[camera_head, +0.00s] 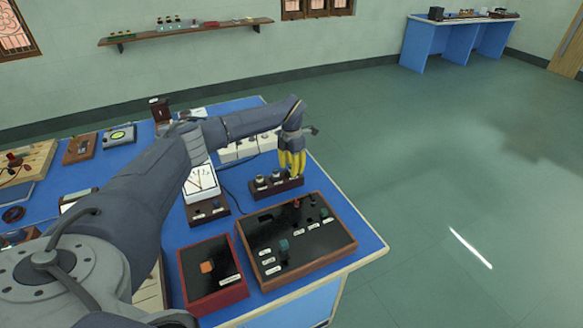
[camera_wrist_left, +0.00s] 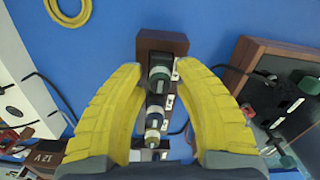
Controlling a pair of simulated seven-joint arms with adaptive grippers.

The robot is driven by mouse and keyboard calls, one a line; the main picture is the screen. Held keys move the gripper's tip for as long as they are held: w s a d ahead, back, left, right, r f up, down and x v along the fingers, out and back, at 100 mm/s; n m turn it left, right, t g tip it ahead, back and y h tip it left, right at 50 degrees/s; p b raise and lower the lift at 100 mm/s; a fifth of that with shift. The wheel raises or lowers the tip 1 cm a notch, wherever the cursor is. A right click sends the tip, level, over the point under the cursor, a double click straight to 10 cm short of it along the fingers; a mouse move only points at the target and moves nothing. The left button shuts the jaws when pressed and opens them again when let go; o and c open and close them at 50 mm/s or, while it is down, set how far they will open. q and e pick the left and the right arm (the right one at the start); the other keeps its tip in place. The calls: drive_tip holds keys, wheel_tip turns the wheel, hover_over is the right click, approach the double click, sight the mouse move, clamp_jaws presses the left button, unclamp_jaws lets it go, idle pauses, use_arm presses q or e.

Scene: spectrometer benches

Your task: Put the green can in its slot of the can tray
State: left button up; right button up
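The can tray (camera_head: 282,189), a narrow dark brown block, lies on the blue bench in the head view, with small dark cans standing along it. My left gripper (camera_head: 292,168) has yellow fingers pointing down over the tray's right end. The fingers hide that end in the head view. My right gripper is not in view.
A wooden-framed black panel box (camera_head: 325,245) stands in front of the tray, with a red box (camera_head: 213,285) to its left. A white meter (camera_head: 202,182) stands left of the tray. A yellow ring (camera_wrist_left: 68,12) lies on the bench in the wrist view.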

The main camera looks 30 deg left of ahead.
use_arm(q)
wheel_tip(320, 180, up, 12)
idle(0.9)
